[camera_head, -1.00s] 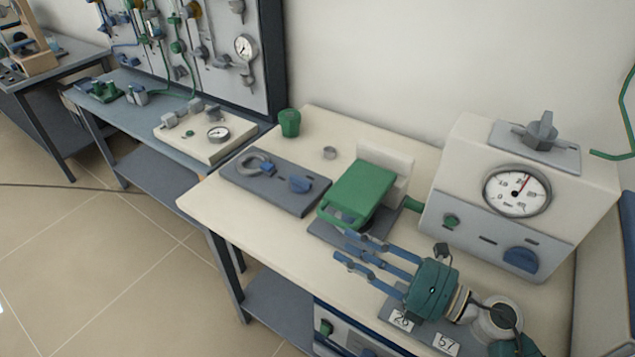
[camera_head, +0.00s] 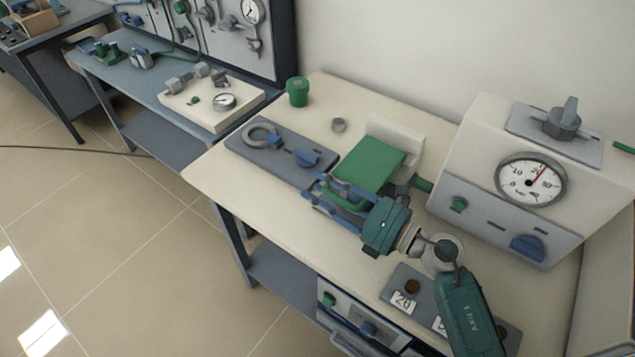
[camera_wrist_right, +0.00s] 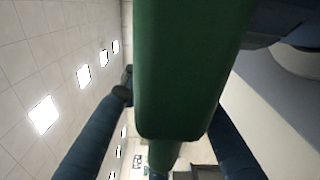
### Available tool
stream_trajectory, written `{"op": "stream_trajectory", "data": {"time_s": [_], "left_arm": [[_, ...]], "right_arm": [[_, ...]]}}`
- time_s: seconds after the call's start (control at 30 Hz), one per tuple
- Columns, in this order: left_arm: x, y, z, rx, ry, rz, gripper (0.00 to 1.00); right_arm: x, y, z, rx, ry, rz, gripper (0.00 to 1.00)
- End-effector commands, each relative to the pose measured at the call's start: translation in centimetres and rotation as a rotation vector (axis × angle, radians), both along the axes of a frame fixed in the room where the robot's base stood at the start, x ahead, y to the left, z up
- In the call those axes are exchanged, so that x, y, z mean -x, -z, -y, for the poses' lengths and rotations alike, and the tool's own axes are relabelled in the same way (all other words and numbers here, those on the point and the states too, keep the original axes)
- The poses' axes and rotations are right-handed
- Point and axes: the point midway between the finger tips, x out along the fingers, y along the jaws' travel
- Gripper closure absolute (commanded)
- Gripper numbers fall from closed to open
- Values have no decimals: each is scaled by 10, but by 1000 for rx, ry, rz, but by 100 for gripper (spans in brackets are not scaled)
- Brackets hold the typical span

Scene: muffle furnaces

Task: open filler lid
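My left gripper is not in view.
A box with a dial gauge (camera_head: 531,180) stands right of the lid. A grey plate with blue parts (camera_head: 281,149) lies to the left, a green cup (camera_head: 297,91) behind it. A grey plate with number labels (camera_head: 404,302) lies under my right arm at the front.

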Motion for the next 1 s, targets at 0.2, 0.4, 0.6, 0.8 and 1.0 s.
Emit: {"op": "stream_trajectory", "data": {"time_s": [0.2, 0.4, 0.6, 0.8, 1.0], "left_arm": [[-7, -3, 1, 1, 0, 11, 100], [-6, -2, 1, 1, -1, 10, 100], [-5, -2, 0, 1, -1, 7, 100], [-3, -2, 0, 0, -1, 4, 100], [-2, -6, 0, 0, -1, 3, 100]], "right_arm": [[-6, 0, -9, 1, 1, 0, 69], [-6, 0, -9, 1, 1, 0, 69], [-6, 0, -8, 1, 1, 0, 100], [-6, 0, -8, 1, 1, 1, 100], [-7, -4, -8, -4, 2, -7, 100]]}}
